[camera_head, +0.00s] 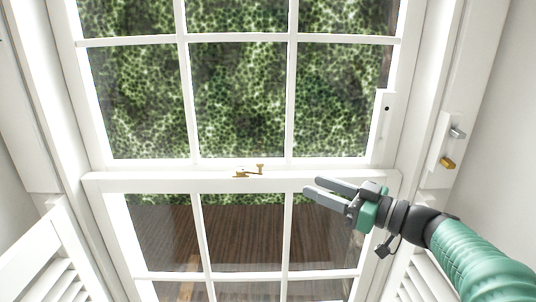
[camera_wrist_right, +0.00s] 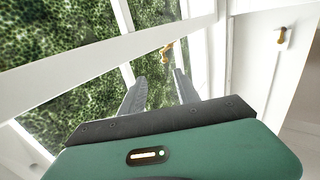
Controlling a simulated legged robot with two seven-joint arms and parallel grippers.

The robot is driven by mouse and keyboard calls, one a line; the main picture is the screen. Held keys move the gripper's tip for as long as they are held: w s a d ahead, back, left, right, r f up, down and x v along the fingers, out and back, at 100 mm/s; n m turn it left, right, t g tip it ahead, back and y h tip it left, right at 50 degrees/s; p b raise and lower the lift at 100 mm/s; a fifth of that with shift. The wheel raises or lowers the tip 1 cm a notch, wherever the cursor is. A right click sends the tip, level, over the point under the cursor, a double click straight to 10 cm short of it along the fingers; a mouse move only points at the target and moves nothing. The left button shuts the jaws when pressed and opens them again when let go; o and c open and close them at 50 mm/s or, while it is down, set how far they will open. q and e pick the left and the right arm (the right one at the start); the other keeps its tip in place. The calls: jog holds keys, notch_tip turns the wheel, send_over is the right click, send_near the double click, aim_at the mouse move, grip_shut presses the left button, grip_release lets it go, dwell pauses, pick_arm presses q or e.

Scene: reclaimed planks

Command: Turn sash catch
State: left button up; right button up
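The brass sash catch (camera_head: 249,171) sits on the white meeting rail between the upper and lower sashes, near the middle of the window. A small lever sticks up at its right end. My right gripper (camera_head: 312,187) is open and empty, to the right of the catch and slightly lower in the head view, apart from it. In the right wrist view the two grey fingers (camera_wrist_right: 160,76) are spread, and a brass piece (camera_wrist_right: 167,50), which looks like the catch, shows just beyond their tips. My left gripper is in neither view.
A silver lever (camera_head: 457,132) and a brass knob (camera_head: 446,162) are on the right window frame. White louvred shutters (camera_head: 52,262) stand at lower left and lower right. Another brass fitting (camera_wrist_right: 281,36) shows on white trim in the wrist view. The rail left of the catch is clear.

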jog(key=p, duration=0.4)
send_near(261, 168)
jog(key=w+a, duration=0.1)
jog(key=w, duration=0.1)
jog(key=shift+g, duration=0.3)
jog(key=p+x, duration=0.1)
jog(key=x, duration=0.3)
jog(key=p+x, duration=0.1)
jog(key=x, duration=0.3)
jog(key=shift+s+a+r, duration=0.2)
jog(key=shift+r, duration=0.05)
jog(key=shift+w+a+f, duration=0.1)
jog(key=shift+w+a, duration=0.1)
jog(key=shift+a, duration=0.2)
jog(key=shift+d, duration=0.2)
jog(key=shift+s+d, duration=0.1)
jog(key=shift+d, duration=0.05)
jog(key=shift+c, duration=0.9)
jog(key=shift+d, duration=0.1)
grip_shut()
jog(key=n+g+y+p, duration=0.1)
jog(key=p, duration=0.1)
jog(key=w+n+g+y+p, duration=0.1)
jog(key=p, duration=0.1)
jog(key=shift+d+r+g+p, duration=0.1)
jog(key=shift+r+g+p, duration=0.2)
jog(key=shift+r+p, duration=0.1)
jog(key=shift+w+f+n+g+y+p, duration=0.15)
jog(key=shift+f+n+g+y+p, duration=0.15)
jog(key=shift+n+g+p, duration=0.3)
